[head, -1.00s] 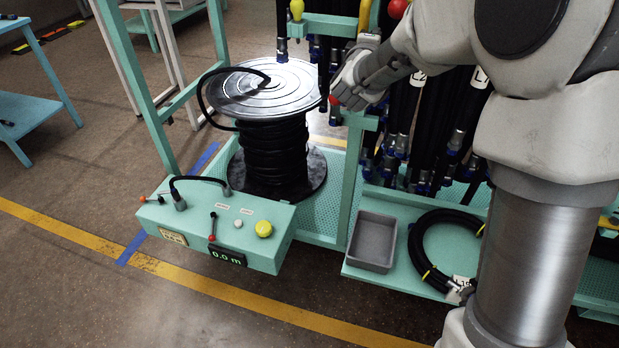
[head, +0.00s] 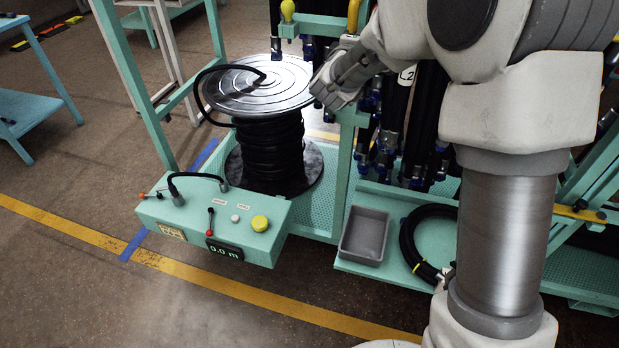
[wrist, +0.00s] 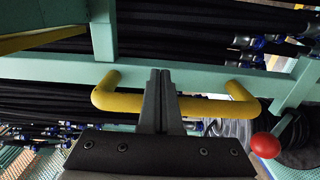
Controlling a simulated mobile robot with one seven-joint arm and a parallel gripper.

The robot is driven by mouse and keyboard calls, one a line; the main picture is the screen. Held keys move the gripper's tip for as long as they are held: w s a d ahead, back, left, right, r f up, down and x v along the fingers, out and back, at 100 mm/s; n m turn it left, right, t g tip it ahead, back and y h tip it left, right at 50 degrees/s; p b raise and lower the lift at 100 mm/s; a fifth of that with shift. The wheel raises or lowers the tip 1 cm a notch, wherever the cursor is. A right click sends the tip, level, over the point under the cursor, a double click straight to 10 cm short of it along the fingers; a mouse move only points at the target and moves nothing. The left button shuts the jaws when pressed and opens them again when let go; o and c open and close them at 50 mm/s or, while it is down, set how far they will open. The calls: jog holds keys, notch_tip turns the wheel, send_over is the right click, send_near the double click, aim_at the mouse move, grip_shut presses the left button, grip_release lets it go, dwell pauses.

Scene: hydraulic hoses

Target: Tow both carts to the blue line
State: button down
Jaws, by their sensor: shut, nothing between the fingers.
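A teal cart (head: 325,235) carries a black hose reel (head: 270,150) with a grey disc top. To its right stands a teal hose-rack cart (head: 345,260) with black hoses hanging from blue-ended fittings. The two stand side by side; whether they are joined I cannot tell. Blue line pieces (head: 133,245) show on the floor by the control box. My gripper (head: 322,95) is beside the reel's right rim in the head view. In the wrist view my gripper (wrist: 160,75) is shut and empty, its fingers crossing in front of a yellow handle (wrist: 205,106) on a teal bar.
A teal control box (head: 215,230) with a lever, buttons and a "0.0 m" display projects in front of the reel. A grey bin (head: 363,236) and coiled hose (head: 410,245) sit on the lower shelf. A red ball knob (wrist: 265,145) is near the handle. Front floor is clear.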

aim_at(292, 31)
jog(key=shift+n+y, duration=0.3)
jog(key=shift+w+a+p, duration=0.3)
jog(key=shift+a+p, duration=0.15)
jog(key=shift+a, duration=0.8)
jog(key=shift+w+a+p, duration=0.25)
jog(key=shift+a+p, duration=0.25)
jog(key=shift+a, duration=0.8)
jog(key=shift+w+a+p, duration=0.3)
jog(key=shift+a+p, duration=0.15)
jog(key=shift+a, duration=0.8)
jog(key=shift+w+a+r+p, duration=0.15)
jog(key=shift+a+p, duration=0.35)
jog(key=shift+a, duration=0.35)
jog(key=shift+a+r+p, duration=0.15)
jog(key=shift+a+p, duration=0.35)
jog(key=shift+a, duration=0.3)
jog(key=shift+w+a+f+p, duration=0.1)
jog(key=shift+w+a+p, duration=0.2)
jog(key=shift+a, duration=0.4)
jog(key=shift+w+a+f+p, duration=0.1)
jog(key=shift+a+p, duration=0.3)
jog(key=shift+a, duration=0.25)
jog(key=shift+w+a+f+p, duration=0.1)
jog(key=shift+w+a+p, duration=0.2)
jog(key=shift+a, duration=0.4)
jog(key=shift+a+p, duration=0.2)
jog(key=shift+p, duration=0.1)
jog(key=shift+d, duration=0.1)
